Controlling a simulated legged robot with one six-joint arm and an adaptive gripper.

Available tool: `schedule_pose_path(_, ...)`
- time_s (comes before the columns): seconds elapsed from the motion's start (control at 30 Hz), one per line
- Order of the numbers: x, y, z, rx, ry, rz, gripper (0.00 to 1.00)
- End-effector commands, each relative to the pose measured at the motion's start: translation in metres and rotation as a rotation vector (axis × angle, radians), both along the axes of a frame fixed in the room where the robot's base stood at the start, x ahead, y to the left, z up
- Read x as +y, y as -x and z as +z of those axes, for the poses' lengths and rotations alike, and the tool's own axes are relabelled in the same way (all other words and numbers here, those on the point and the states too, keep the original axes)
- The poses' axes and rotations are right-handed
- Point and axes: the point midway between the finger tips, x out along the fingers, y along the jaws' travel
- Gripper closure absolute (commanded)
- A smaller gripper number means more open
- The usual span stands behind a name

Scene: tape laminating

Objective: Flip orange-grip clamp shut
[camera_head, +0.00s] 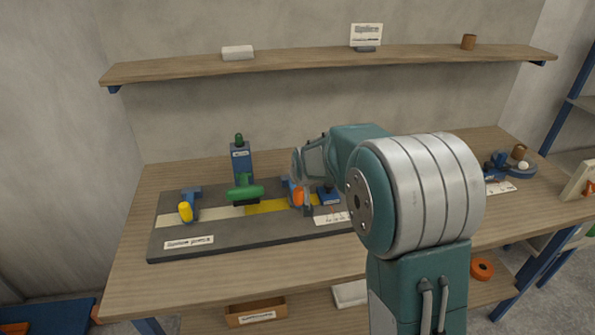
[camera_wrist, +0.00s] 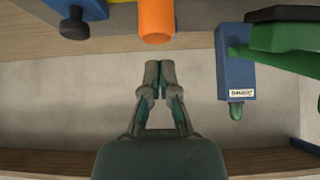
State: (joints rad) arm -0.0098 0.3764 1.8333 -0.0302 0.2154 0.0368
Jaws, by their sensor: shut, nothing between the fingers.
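The orange-grip clamp (camera_head: 298,197) stands on the dark board, right of the yellow strip. My arm and gripper partly cover it in the head view, and its lever angle is hard to tell. In the wrist view its orange grip (camera_wrist: 156,20) shows at the top, beside a blue block. My gripper (camera_wrist: 153,72) is shut and empty, its fingertips just below the orange grip in that picture, with a visible gap. In the head view the gripper (camera_head: 299,165) is beside and above the clamp.
A blue post (camera_head: 241,165) with a green knob and a green-handled clamp (camera_head: 245,191) stand left of the orange grip. A yellow-grip clamp (camera_head: 186,211) is farther left on the board (camera_head: 220,247). A wall shelf (camera_head: 300,65) runs behind the bench.

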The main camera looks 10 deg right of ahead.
Motion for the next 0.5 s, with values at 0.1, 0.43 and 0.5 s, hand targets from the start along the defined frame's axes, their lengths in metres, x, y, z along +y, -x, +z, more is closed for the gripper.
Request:
schedule_pose_path(0.1, 0.000, 0.005, -0.010, 0.001, 0.000, 0.000, 1.00)
schedule_pose_path(0.43, 0.000, 0.013, -0.027, 0.005, 0.000, 0.000, 1.00)
schedule_pose_path(0.5, 0.000, 0.014, -0.029, 0.008, 0.000, 0.000, 1.00)
